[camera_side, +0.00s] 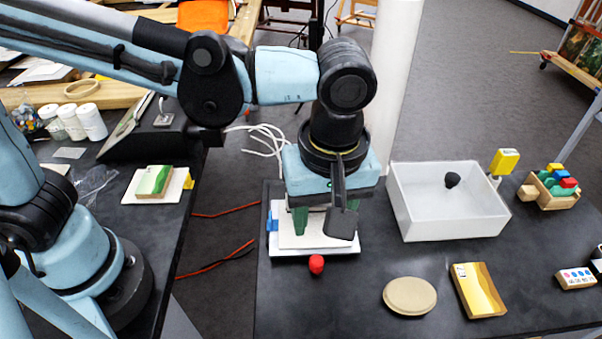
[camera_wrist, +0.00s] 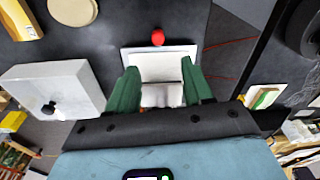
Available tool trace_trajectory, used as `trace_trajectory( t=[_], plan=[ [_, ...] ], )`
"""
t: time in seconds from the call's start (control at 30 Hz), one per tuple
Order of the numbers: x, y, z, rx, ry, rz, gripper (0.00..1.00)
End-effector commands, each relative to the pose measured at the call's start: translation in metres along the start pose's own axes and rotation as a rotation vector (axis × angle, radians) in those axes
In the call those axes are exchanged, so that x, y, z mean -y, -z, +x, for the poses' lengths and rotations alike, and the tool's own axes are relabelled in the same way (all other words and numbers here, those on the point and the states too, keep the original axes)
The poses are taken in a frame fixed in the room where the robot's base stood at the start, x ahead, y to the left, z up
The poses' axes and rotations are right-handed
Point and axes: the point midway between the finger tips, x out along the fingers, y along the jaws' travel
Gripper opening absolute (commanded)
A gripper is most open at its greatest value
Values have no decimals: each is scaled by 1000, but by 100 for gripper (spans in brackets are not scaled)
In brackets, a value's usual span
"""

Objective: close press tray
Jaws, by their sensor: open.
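The press tray (camera_side: 345,249) is a flat white piece on the dark table, below my gripper in the side view. It also shows in the wrist view (camera_wrist: 132,57), partly hidden by the fingers. A red knob (camera_side: 316,264) is at its front edge; in the wrist view the knob (camera_wrist: 158,37) is just beyond the tray's edge. My gripper (camera_side: 318,230) points down over the white piece. Its green fingers are apart on either side of it in the wrist view (camera_wrist: 160,70), with nothing held between them. Whether the fingers touch the tray, I cannot tell.
A white open bin (camera_side: 448,225) with a small dark object (camera_side: 452,180) stands right of the tray. A tan disc (camera_side: 410,296) and a yellow box (camera_side: 478,290) lie in front of it. A toy crate (camera_side: 552,188) is farther right. The table in front of the knob is clear.

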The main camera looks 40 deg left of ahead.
Motion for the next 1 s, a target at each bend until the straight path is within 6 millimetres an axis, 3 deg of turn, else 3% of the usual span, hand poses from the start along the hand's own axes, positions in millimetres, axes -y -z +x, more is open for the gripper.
trace_trajectory(
  t=[0.1,0.33,0.57,1.0],
  plan=[
    [-1,-21,2,-128,9,13,51],
    [-1,-41,2,-293,-18,-5,51],
    [-1,-36,18,-306,-21,-12,51],
    [-3,-16,83,-304,-21,-11,51]
  ],
)
